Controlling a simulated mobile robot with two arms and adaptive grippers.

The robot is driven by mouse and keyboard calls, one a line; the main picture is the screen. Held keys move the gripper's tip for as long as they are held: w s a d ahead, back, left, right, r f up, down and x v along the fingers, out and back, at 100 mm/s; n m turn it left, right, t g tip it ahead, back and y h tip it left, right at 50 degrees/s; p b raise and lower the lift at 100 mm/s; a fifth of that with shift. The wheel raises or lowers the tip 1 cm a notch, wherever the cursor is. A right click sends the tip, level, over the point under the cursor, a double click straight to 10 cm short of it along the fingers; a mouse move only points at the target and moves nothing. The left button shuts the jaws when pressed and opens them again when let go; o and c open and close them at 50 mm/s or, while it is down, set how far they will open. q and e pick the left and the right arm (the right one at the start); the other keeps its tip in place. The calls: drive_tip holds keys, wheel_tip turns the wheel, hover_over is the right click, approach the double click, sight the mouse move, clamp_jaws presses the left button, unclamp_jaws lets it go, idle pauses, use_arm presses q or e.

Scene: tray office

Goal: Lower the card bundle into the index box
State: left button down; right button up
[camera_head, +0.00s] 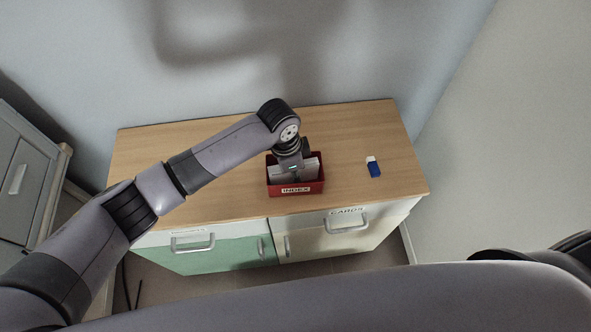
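The red index box (316,187) stands on the wooden cabinet top and has a white INDEX label on its front. White and grey cards (308,168) show inside the box, within its walls. My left gripper (289,171) points down over the box at the cards, partly inside the rim. Its fingertips are small and blend with the cards, so I cannot tell whether they are closed on the bundle. My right gripper is not visible; only part of my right arm shows along the bottom and lower right.
A blue and white eraser (374,168) lies on the cabinet top (225,195) to the right of the box. The cabinet has a green drawer (215,255) and a cream drawer (350,236) with handles. A grey cabinet (22,180) stands at the left. A wall rises behind.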

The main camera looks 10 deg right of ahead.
use_arm(q)
drive_tip(key=c, duration=1.4)
unclamp_jaws()
drive_tip(key=r, duration=0.4)
drive_tip(key=a+r, duration=0.1)
drive_tip(key=r, duration=0.7)
drive_tip(key=shift+a, duration=0.35)
